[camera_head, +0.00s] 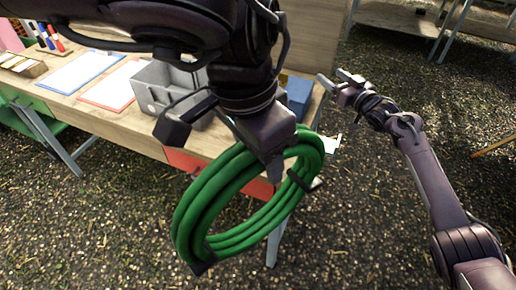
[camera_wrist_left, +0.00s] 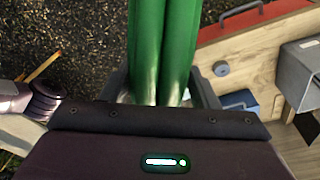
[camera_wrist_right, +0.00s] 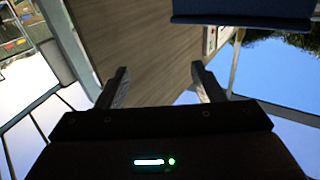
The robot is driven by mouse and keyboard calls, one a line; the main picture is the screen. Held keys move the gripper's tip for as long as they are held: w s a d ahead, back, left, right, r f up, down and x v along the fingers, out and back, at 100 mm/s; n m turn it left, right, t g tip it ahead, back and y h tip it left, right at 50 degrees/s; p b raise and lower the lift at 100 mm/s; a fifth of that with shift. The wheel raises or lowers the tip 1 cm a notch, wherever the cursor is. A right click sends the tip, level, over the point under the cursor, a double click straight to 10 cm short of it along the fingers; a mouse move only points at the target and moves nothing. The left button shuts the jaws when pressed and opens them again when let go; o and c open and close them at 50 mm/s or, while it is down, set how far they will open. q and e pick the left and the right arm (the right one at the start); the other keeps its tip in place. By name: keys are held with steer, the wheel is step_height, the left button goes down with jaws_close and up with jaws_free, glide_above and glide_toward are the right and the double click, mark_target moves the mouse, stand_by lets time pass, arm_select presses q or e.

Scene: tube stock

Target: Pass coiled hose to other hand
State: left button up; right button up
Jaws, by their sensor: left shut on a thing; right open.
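A coiled green hose (camera_head: 190,215) with dark ties hangs in the air in front of the workbench in the head view. My left gripper (camera_head: 275,170) is shut on the upper part of the coil. In the left wrist view, the green hose strands (camera_wrist_left: 163,50) run between the fingers of my left gripper (camera_wrist_left: 162,98). My right gripper (camera_head: 338,82) is open and empty, to the right of the coil and apart from it. In the right wrist view, nothing is between the fingers of my right gripper (camera_wrist_right: 160,85).
A wooden workbench (camera_head: 125,125) stands behind the hose. It carries a grey bin (camera_head: 150,85), a blue box (camera_head: 299,92), blue- and red-edged sheets (camera_head: 85,70), and several markers (camera_head: 50,38). Another table (camera_head: 400,18) stands at the back right. The gravel ground (camera_head: 370,210) is open below.

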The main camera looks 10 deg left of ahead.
steer(key=s+d+f+m+h, duration=0.2)
steer(key=d+f+h, duration=0.2)
steer(key=d+f, duration=0.5)
steer(key=s+d+f+m+h, duration=0.2)
steer(key=d+f+m+h, duration=0.15)
steer(key=d+f, duration=0.55)
steer(key=s+d+f+g+h, duration=0.1)
steer(key=s+d+f+h, duration=0.15)
steer(key=s+f, duration=0.4)
steer(key=s+d+f+g+h, duration=0.1)
steer(key=s+d+f, duration=0.25)
steer(key=f, duration=0.65)
steer(key=s+a+f+g, duration=0.3)
steer(key=s+f, duration=0.7)
steer(key=s, duration=0.3)
steer(key=s+a+f+g, duration=0.3)
steer(key=s+a+f, duration=0.1)
steer(key=s+f, duration=0.8)
steer(key=s+a+f+g, duration=0.2)
steer(key=s, duration=0.7)
steer(key=s+a+f+n+g, duration=0.1)
steer(key=s+a+f, duration=0.1)
steer(key=s, duration=0.8)
steer(key=s+a+f+g, duration=0.2)
steer(key=s+a, duration=0.1)
steer(key=s, duration=0.7)
steer(key=shift+a+f+g, duration=0.15)
steer(key=shift+f+g, duration=0.15)
steer(key=shift+f, duration=0.1)
steer(key=shift+s, duration=0.15)
